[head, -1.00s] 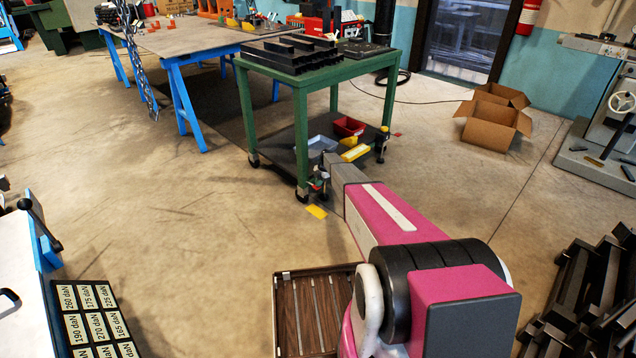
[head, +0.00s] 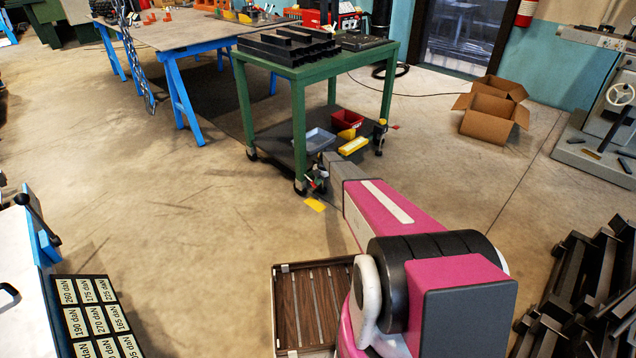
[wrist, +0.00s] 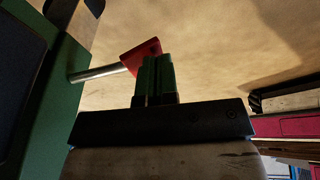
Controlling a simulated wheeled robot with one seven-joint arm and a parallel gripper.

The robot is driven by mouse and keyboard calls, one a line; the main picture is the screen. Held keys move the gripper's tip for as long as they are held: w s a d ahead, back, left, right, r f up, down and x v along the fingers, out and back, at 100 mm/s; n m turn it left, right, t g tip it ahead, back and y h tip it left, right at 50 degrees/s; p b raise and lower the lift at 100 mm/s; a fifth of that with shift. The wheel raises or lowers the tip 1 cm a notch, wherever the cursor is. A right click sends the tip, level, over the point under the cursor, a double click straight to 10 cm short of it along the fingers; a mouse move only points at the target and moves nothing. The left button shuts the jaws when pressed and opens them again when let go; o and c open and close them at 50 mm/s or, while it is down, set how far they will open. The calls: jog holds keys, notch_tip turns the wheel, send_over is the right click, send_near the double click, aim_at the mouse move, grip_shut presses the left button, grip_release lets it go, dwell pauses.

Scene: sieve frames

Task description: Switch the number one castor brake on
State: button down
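The green trolley (head: 300,125) stands ahead of me on castors. Its near corner castor (head: 300,187) is beside my gripper (head: 318,181), which is small and partly hidden by my arm in the head view. In the wrist view a red brake tab (wrist: 139,57) sits on a metal rod (wrist: 93,73) coming from the green trolley leg (wrist: 62,90). My gripper (wrist: 157,62) has its green fingers close together, overlapping the tab's lower right part; contact cannot be told. Nothing shows held between the fingers. No castor number is readable.
The trolley's lower shelf holds a red bin (head: 347,119), a blue-grey tray (head: 316,140) and a yellow item (head: 353,146). A yellow floor mark (head: 315,205) lies by the near castor. A brown slatted case (head: 312,300) is near my base.

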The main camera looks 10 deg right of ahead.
dwell(0.3)
jog(key=s+v, duration=0.1)
jog(key=v, duration=0.9)
jog(key=shift+w+r, duration=0.4)
jog(key=shift+w, duration=0.1)
jog(key=shift+d, duration=0.15)
